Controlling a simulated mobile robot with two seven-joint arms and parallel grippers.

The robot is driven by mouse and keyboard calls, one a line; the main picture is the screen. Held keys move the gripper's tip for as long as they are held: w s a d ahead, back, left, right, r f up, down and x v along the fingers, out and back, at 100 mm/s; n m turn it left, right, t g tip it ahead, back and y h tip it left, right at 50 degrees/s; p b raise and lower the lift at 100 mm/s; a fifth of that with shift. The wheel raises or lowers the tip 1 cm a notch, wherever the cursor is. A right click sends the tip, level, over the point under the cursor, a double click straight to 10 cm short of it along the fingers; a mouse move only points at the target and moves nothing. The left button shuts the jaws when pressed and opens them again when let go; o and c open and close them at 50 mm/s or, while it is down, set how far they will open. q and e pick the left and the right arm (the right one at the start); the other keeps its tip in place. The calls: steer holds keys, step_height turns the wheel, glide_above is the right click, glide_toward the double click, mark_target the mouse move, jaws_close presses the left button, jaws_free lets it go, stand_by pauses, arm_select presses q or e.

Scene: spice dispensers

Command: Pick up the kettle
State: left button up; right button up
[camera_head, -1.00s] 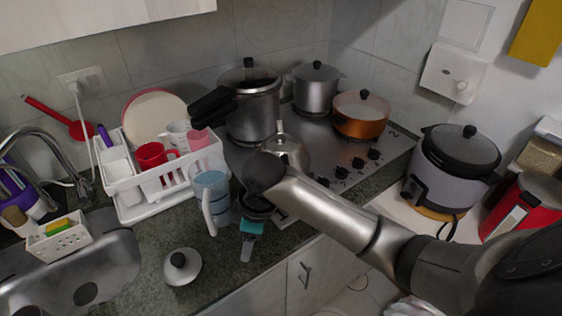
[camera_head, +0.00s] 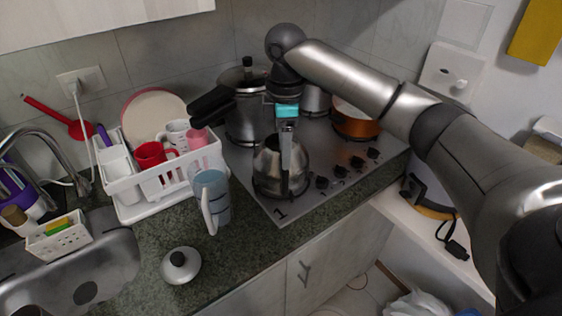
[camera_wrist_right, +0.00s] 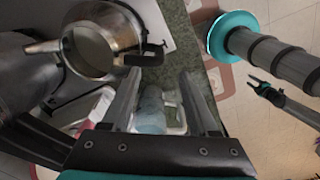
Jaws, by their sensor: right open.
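The kettle (camera_head: 268,176) is a shiny metal pot standing on the near left part of the stove. In the right wrist view, the kettle (camera_wrist_right: 92,38) has a round top, a spout pointing left and a black handle (camera_wrist_right: 146,55) on the right. My right gripper (camera_head: 287,172) points down in front of the kettle and covers part of it. In the right wrist view, its fingers (camera_wrist_right: 160,80) are apart with nothing held between them, close to the handle. I cannot tell whether they touch the handle. My left gripper is not in view.
A pressure cooker (camera_head: 246,112) stands behind the kettle, and a copper pot (camera_head: 355,118) is at the back right. A blue-grey pitcher (camera_head: 211,195) stands close on the left, beside the white dish rack (camera_head: 150,205). A loose lid (camera_head: 181,265) lies on the counter.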

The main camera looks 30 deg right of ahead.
mark_target(285, 187)
step_height(285, 187, down, 12)
steer(key=shift+d+f+b, duration=0.1)
steer(key=shift+b, duration=0.45)
steer(key=shift+c, duration=0.4)
jaws_close()
stand_by(0.8)
steer(key=shift+w, duration=0.1)
